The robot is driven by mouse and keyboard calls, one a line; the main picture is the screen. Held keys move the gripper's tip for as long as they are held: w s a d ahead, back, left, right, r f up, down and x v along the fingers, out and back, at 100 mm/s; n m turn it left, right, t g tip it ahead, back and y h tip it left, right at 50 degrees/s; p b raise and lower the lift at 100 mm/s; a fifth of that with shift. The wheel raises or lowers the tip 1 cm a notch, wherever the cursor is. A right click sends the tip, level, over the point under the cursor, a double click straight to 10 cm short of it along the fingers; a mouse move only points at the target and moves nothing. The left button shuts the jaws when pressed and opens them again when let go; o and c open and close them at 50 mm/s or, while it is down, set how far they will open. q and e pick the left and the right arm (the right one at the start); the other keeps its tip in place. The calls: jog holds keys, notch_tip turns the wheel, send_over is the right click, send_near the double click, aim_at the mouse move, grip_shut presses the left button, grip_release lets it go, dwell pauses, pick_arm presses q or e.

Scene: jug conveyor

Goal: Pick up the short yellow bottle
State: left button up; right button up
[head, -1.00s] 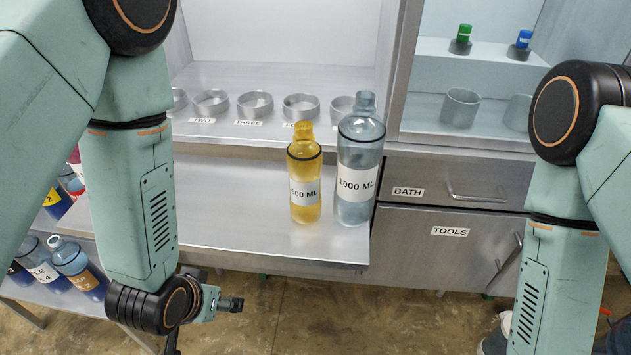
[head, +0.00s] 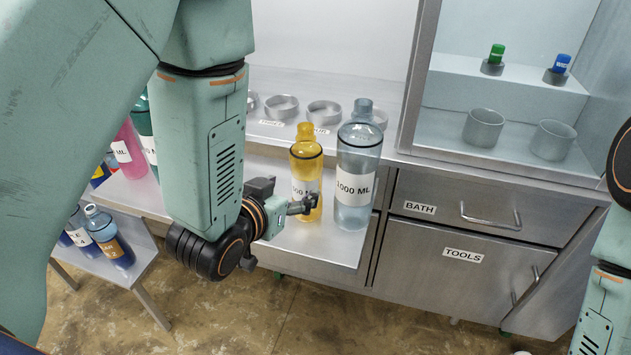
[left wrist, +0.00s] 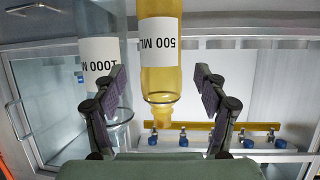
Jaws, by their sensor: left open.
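The short yellow bottle (head: 306,165), labelled 500 ML, stands upright on the metal shelf. In the left wrist view the yellow bottle (left wrist: 160,70) appears upside down between the two spread fingers. My left gripper (head: 309,202) is open at the front of the bottle, near the height of its label, and hides part of the label. In the left wrist view the left gripper (left wrist: 158,88) shows a gap between each finger pad and the bottle. My right gripper is not in view; only part of my right arm shows at the right edge.
A taller clear 1000 ML bottle (head: 358,165) stands close to the right of the yellow one. The metal shelf (head: 290,245) ends just in front of them. Metal rings (head: 324,112) lie behind. Other bottles (head: 108,238) stand on a lower bench at the left.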

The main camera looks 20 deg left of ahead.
aim_at(307, 177)
pick_arm(q)
jog(key=shift+w+a, duration=0.1)
jog(key=shift+w, duration=0.2)
jog(key=b+x, duration=0.1)
jog(key=x, duration=0.6)
jog(key=shift+w, duration=0.4)
jog(key=shift+r, duration=0.1)
jog(key=shift+s, duration=0.1)
jog(key=shift+c, duration=0.8)
jog(key=c, duration=0.6)
